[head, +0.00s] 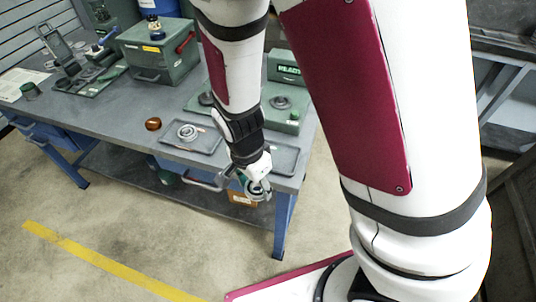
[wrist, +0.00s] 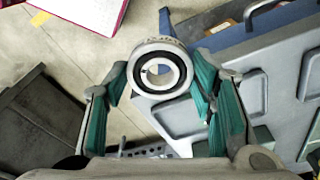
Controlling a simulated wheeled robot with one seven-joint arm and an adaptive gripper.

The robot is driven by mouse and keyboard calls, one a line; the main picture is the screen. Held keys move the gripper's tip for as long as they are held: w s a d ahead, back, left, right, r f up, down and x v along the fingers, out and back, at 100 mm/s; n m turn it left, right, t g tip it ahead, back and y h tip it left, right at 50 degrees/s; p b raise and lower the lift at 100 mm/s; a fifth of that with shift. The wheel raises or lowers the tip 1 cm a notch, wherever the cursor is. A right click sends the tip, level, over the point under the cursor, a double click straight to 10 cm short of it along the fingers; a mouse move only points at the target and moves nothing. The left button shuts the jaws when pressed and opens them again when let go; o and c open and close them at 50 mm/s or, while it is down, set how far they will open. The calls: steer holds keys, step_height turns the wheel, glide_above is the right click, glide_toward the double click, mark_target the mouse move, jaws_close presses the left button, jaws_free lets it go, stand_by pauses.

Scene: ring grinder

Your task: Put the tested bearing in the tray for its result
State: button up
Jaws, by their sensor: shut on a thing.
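My gripper (head: 254,184) is in front of the workbench's front edge, near its right corner. In the wrist view its teal fingers are shut on a bearing (wrist: 159,70), a pale steel ring with a dark inner band. One tray (head: 207,144) on the bench's front edge has a pale bearing (head: 188,132) lying in it. A second tray (head: 284,159), to the right, is partly hidden by my arm; its visible part looks empty. Result labels on the trays cannot be read.
A green tester with a lit READY display (head: 289,69) stands behind the trays. A brown round object (head: 153,124) lies left of the left tray. A green box (head: 158,52) and a dark green fixture (head: 88,78) are farther left. Open floor lies in front.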

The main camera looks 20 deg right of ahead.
glide_above(281, 158)
steer(key=shift+s+a+f, duration=0.2)
steer(key=shift+f, duration=2.3)
steer(key=shift+f, duration=0.15)
steer(key=o, duration=1.5)
